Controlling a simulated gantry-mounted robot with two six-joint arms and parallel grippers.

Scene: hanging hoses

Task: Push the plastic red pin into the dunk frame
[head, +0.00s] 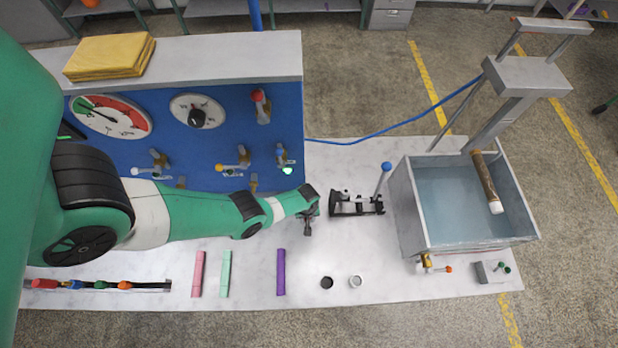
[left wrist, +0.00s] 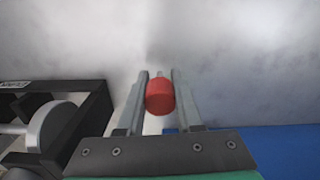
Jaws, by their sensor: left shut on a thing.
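The red pin (left wrist: 160,97) sits between the two fingers of my left gripper (head: 308,226); in the left wrist view its round red end faces the camera, with a small pale tip beyond it. The gripper is shut on the pin. In the head view the pin is too small or hidden to make out. The gripper is above the white table, just left of the black clamp device (head: 357,206). The grey metal frame (head: 527,76), which seems to be the dunk frame, stands over the water tank (head: 402,215) at the right, well apart from the gripper. My right gripper is not in view.
A brown tube (head: 485,180) with a white end leans in the tank. A blue panel (head: 220,165) with gauges and valves stands behind my left arm. Pink, mint and purple bars (head: 281,272) and two small rings lie along the front table. A rack of coloured fittings (head: 100,285) is front left.

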